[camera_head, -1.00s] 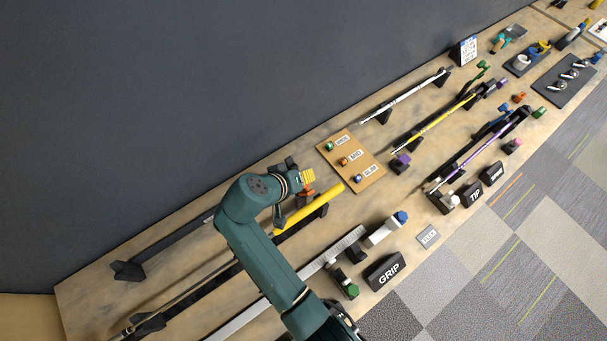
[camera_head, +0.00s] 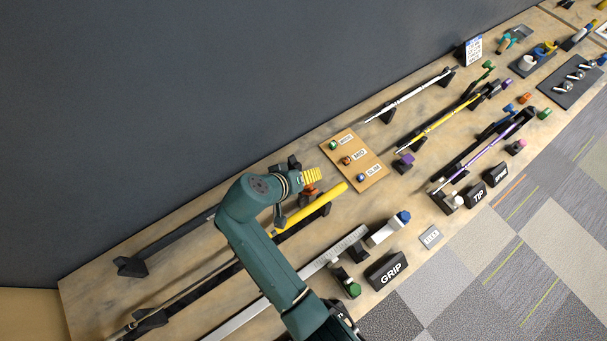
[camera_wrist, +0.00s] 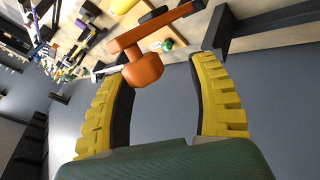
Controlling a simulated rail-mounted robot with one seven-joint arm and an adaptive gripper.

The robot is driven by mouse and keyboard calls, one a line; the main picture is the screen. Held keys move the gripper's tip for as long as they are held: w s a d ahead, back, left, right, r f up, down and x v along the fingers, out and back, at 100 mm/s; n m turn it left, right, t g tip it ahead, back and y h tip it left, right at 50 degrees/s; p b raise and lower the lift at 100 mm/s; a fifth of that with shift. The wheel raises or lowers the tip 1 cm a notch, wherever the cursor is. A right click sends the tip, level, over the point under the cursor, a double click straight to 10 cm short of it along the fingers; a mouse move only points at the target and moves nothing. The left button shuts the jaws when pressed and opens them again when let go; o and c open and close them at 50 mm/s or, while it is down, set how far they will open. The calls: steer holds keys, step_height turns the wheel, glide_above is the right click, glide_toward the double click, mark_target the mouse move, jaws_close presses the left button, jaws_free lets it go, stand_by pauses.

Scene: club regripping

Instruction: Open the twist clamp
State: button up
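The twist clamp appears to be the orange part with a rounded knob and a flat bar (camera_wrist: 143,70) in the wrist view. In the head view an orange part (camera_head: 309,193) shows just below my gripper, by the end of the yellow grip (camera_head: 312,207). My gripper (camera_head: 313,176) has yellow ribbed fingers. In the wrist view my gripper (camera_wrist: 160,68) is open, its fingers wide apart. The knob lies near the fingertips, close to the left finger, with a clear gap to the right one. I cannot tell whether it touches the left finger.
A wooden board with labelled knobs (camera_head: 374,171) lies right of my gripper. A GRIP block (camera_head: 387,271) and a blue-capped white bottle (camera_head: 388,229) stand near the front edge. Several clubs lie on stands along the bench. A dark wall (camera_head: 200,90) runs behind.

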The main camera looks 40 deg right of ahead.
steer(key=v, duration=1.2)
